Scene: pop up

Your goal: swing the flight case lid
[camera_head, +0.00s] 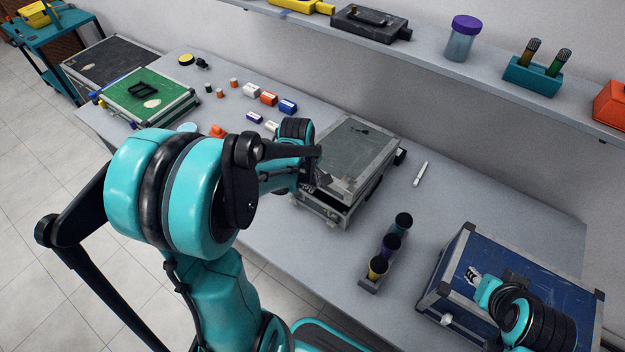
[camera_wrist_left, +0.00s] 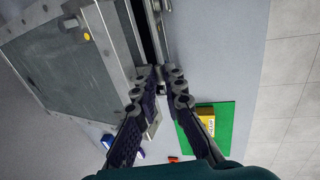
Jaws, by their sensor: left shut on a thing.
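A grey flight case with a dark lid panel and metal edges (camera_head: 352,150) stands mid-table. A narrow dark gap shows between its lid and base at the front right, so the lid looks slightly raised. My left gripper (camera_head: 311,176) is at the case's left front edge, shut on the lid's edge. In the left wrist view the fingers (camera_wrist_left: 162,78) meet at the rim beside the case (camera_wrist_left: 70,60); the exact contact is partly hidden. My right gripper (camera_head: 486,284) is over the blue case at lower right; its fingers are too unclear to read.
A blue case (camera_head: 540,270) stands at right. Three dark cups in a holder (camera_head: 372,286) and a white marker (camera_head: 421,173) are near the grey case. Small coloured blocks (camera_head: 269,98) and a green-topped case (camera_head: 150,97) lie left. A wall shelf (camera_head: 430,55) runs behind.

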